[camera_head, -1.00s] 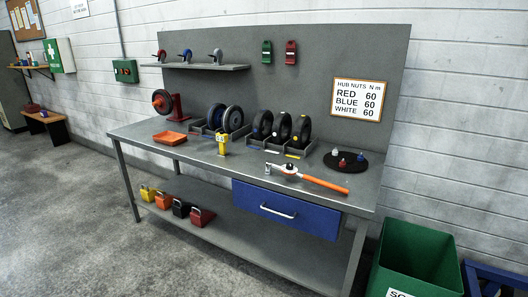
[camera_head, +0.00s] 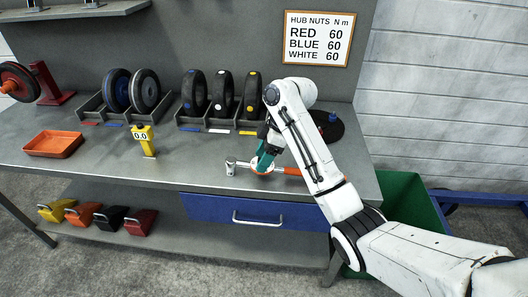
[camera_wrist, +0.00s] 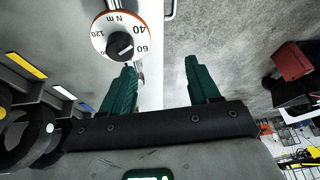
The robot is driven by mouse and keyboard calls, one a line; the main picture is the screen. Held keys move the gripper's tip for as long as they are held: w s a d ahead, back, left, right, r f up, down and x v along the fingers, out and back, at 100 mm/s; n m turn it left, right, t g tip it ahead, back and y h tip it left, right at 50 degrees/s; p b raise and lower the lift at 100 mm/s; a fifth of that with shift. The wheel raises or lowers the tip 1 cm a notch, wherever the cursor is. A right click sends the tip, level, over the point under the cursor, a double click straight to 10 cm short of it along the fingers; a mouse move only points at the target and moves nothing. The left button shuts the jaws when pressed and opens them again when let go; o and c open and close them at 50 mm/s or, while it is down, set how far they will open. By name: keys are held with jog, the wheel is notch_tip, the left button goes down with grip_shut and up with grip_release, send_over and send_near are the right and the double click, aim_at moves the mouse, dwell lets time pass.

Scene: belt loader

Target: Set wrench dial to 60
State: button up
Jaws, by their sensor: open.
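The torque wrench (camera_head: 292,171) lies on the bench top, its orange handle partly hidden behind my arm. My gripper (camera_head: 264,160) is low over the wrench at the dial. In the wrist view its green fingers (camera_wrist: 160,82) are apart with nothing between them. The left fingertip is close to the dial's edge; the knob lies beyond it, outside the gap.
The sign (camera_head: 318,38) reads 60 for red, blue and white. Wheels in racks (camera_head: 220,120), a yellow gauge reading 0.0 (camera_head: 143,138) and an orange tray (camera_head: 54,144) stand on the bench (camera_head: 190,175). A dark round tray (camera_head: 328,120) is behind my arm. The blue drawer (camera_head: 215,207) is below.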

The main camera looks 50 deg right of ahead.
jog(key=d+r+n, duration=0.1)
jog(key=d+r, duration=0.5)
jog(key=d, duration=0.1)
jog(key=x, duration=1.1)
jog(key=shift+r, duration=0.1)
jog(key=c, duration=1)
jog(key=shift+c, duration=0.2)
